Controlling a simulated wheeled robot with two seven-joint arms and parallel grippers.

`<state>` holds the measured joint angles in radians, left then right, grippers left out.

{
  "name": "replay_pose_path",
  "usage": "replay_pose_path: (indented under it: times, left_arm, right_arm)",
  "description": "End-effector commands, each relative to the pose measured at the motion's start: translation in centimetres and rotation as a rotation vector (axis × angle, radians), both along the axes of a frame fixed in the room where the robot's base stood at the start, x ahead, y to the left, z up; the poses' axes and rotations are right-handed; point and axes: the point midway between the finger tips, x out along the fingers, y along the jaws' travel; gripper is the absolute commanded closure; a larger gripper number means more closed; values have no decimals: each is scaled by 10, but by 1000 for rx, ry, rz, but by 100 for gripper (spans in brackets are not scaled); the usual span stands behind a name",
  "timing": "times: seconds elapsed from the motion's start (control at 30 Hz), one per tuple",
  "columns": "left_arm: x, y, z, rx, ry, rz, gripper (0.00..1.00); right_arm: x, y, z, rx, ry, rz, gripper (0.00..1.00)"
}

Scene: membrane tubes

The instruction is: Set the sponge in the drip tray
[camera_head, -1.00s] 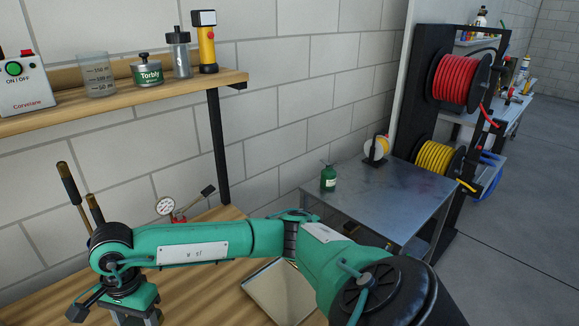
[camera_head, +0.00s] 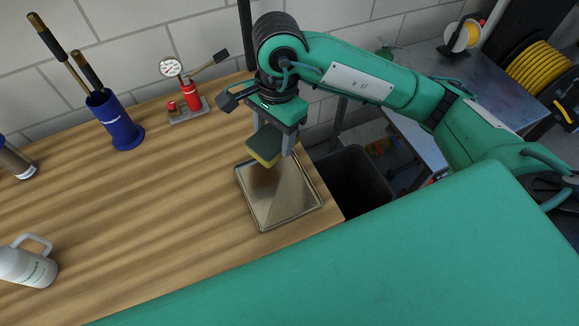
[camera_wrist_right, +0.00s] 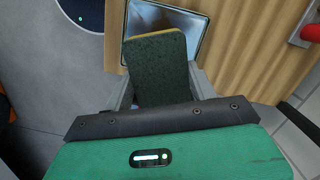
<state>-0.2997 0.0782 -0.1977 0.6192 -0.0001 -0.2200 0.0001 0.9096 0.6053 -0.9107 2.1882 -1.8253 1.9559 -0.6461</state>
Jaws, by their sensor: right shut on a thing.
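The sponge (camera_head: 263,147), yellow with a dark green scouring side, is between the fingers of my right gripper (camera_head: 275,142), which is shut on it. The drip tray (camera_head: 286,205) is a shallow square metal tray with a thin rim, lying on the wooden bench near its right end. In the head view the sponge overlaps the tray's back edge and seems to be above it; the exact gap cannot be told. In the right wrist view the sponge (camera_wrist_right: 157,68) covers part of the tray (camera_wrist_right: 196,30). My left gripper is not in view.
A blue holder with dark-handled tools (camera_head: 117,122) and a red gauge pump (camera_head: 187,104) stand behind on the bench (camera_head: 160,200). A white jug (camera_head: 28,262) is at front left. A dark bin (camera_head: 355,182) stands beyond the bench's right edge. The bench left of the tray is clear.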

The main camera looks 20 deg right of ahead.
Motion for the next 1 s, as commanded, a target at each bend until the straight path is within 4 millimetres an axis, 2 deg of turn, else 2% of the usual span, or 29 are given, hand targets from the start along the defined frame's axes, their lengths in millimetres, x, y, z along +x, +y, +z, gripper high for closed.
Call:
replay_pose_path:
  times: [0.3, 0.5, 0.77, 1.0]
  left_arm:
    - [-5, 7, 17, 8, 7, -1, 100]
    - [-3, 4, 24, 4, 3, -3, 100]
    - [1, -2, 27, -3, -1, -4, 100]
    - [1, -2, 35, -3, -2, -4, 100]
  right_arm:
    - [-2, -1, -79, -2, 9, -3, 64]
    - [-1, -1, -122, -1, 5, -2, 64]
    - [0, 0, -143, 0, 2, -2, 64]
    - [-1, 0, -176, -1, 4, -2, 64]
